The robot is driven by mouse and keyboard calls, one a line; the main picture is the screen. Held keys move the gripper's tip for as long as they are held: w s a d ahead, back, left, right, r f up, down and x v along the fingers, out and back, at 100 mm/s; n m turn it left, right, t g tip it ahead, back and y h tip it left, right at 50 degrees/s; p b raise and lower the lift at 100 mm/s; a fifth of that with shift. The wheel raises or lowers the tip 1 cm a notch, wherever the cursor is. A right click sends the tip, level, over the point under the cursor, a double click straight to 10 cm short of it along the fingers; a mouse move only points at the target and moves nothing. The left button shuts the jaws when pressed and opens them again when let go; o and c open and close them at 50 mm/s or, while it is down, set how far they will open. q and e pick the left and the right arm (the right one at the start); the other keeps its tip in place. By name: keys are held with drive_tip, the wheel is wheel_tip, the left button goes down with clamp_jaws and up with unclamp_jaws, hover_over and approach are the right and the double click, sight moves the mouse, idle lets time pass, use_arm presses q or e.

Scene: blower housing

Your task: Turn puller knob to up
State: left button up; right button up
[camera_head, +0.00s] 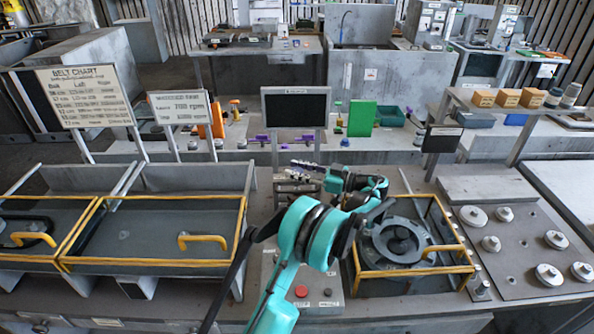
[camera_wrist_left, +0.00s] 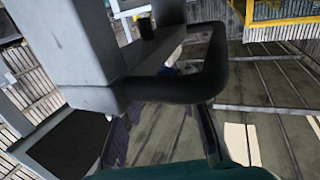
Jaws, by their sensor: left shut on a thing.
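The gripper is shut on a small part there, which the fingers and wrist mostly hide. The puller knob cannot be made out clearly. In the left wrist view a dark rounded bar (camera_wrist_left: 170,88) crosses in front of the fingers (camera_wrist_left: 160,138), beside a grey block (camera_wrist_left: 95,45). My right gripper is not in view.
A round blower housing (camera_head: 398,242) sits in a yellow-rimmed bay to the right. A large yellow-rimmed guard (camera_head: 150,232) lies to the left. The panel below my arm has a red button (camera_head: 301,291). A plate with several round metal pieces (camera_head: 515,255) is at far right.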

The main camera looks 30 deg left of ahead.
sight(297, 170)
use_arm(q)
drive_tip(key=shift+n+g, duration=0.7)
drive_tip(key=shift+g, duration=0.4)
drive_tip(key=shift+g+h, duration=0.3)
drive_tip(key=o, duration=1.2)
wheel_tip(297, 170, up, 10)
